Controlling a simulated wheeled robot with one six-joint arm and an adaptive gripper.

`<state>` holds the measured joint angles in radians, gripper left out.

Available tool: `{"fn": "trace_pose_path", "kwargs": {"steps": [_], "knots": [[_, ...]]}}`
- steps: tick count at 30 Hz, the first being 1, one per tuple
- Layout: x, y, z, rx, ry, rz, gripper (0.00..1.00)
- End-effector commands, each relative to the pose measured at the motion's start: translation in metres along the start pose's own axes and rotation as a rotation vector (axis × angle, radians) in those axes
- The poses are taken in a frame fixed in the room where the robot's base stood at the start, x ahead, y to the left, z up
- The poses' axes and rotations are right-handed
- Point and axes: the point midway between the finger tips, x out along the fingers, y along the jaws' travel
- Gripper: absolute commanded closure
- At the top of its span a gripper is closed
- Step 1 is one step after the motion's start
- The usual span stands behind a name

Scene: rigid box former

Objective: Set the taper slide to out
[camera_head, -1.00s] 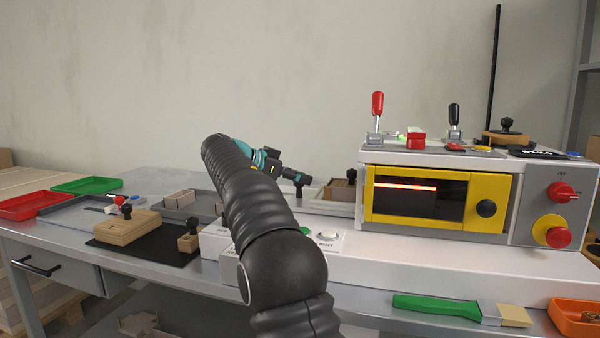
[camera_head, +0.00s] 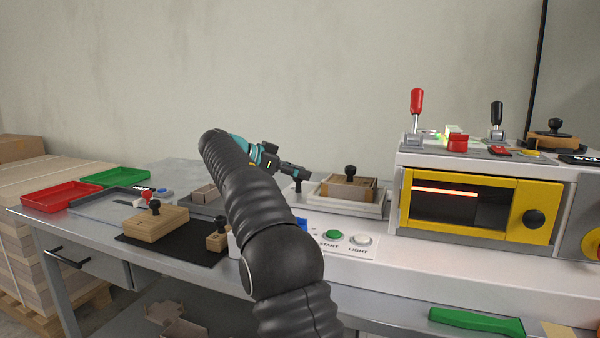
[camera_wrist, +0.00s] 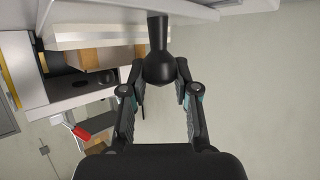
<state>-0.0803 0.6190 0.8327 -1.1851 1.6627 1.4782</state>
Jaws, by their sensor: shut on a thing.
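My gripper (camera_wrist: 160,70) is shut on a black rounded knob (camera_wrist: 158,67) on a post. The fingers lie on either side of it in the wrist view. I take this to be the taper slide. A wooden block (camera_head: 347,189) with a black knob stands on it. The slide shows left of the white machine (camera_head: 396,190), whose yellow-framed window has a red glowing bar. My arm hides part of the bench.
On the bench are a red tray (camera_head: 60,198), a green tray (camera_head: 116,177), a wooden block (camera_head: 157,223) on a black mat, and START and LIGHT buttons (camera_head: 333,236). Two levers (camera_head: 417,103) stand on the machine.

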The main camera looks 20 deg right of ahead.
Motion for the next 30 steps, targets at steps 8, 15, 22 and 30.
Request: {"fn": "trace_pose_path", "kwargs": {"steps": [8, 15, 22, 30], "knots": [[0.000, -0.001, -0.001, 0.001, 0.001, -0.004, 0.44], [-0.004, -0.001, -0.001, 0.001, 0.001, -0.003, 0.44], [-0.039, -0.002, -0.001, 0.003, 0.001, -0.006, 0.44], [-0.089, -0.001, 0.000, 0.002, 0.001, -0.006, 0.44]]}}
